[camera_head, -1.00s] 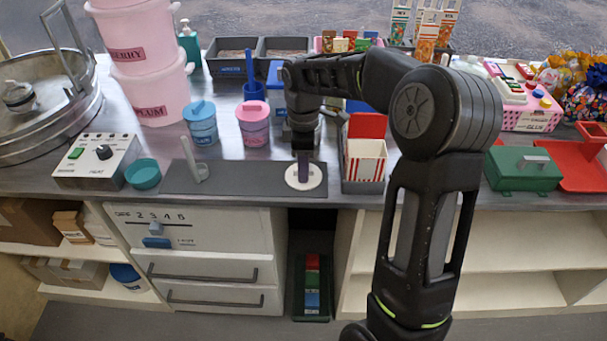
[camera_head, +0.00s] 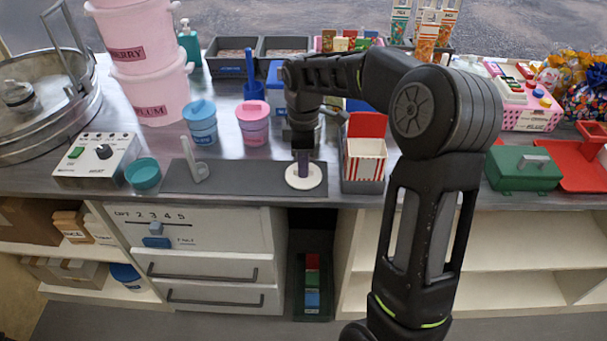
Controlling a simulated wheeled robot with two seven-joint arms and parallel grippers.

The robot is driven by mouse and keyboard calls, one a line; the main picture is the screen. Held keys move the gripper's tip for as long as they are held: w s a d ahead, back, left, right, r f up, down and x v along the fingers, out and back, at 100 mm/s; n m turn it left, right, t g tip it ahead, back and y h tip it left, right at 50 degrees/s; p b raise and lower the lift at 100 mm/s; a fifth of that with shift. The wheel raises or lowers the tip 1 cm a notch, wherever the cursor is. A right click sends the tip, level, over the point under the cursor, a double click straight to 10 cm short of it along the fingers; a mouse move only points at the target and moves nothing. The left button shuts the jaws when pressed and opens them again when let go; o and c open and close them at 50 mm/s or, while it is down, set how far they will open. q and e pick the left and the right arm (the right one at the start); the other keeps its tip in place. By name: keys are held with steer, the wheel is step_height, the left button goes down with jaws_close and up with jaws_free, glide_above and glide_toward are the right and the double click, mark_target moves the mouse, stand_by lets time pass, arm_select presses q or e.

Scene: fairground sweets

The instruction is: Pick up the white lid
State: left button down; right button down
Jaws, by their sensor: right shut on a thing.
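The white lid (camera_head: 315,180) is a round disc at the right end of the dark grey mat (camera_head: 240,177), near the counter's front edge. My right gripper (camera_head: 303,172) points straight down over the middle of the lid and is shut on it, at a part hidden by the fingers. The lid looks flat; I cannot tell whether it is clear of the mat. My left gripper is not in view.
A red-striped box (camera_head: 365,160) stands close to the right of my gripper. Blue-lidded (camera_head: 201,122) and pink-lidded (camera_head: 253,124) tubs stand behind. A teal bowl (camera_head: 143,173) sits left of the mat.

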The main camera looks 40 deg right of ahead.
stand_by(0.6)
step_height(320, 180, up, 10)
stand_by(0.4)
stand_by(0.5)
